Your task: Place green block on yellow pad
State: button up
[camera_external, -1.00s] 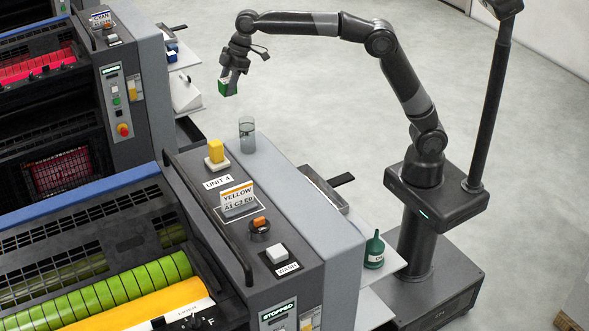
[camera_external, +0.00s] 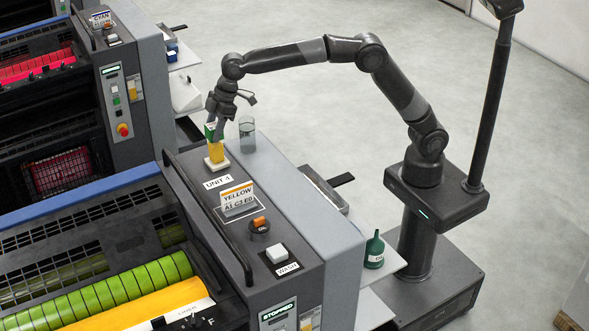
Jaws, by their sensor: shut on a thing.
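The green block (camera_external: 209,129) is held in my gripper (camera_external: 214,131), which points down with its fingers shut on it. The fingers hide part of the block. The yellow pad (camera_external: 216,153) is a small yellow block shape on a white base on top of the grey press unit, near its far end. The green block is at the pad's upper edge in the picture. I cannot tell whether the two touch or a small gap is left.
A clear grey cup (camera_external: 247,134) stands close to the right of my gripper. A "UNIT 4" label (camera_external: 218,182), a YELLOW card (camera_external: 238,196), an orange-topped knob (camera_external: 260,229) and a white button (camera_external: 276,254) lie nearer. A dark rail (camera_external: 207,222) runs along the left edge.

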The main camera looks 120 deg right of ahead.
jog(key=shift+f, duration=0.75)
jog(key=shift+f, duration=0.1)
jog(key=o, duration=1)
jog(key=shift+c, duration=0.2)
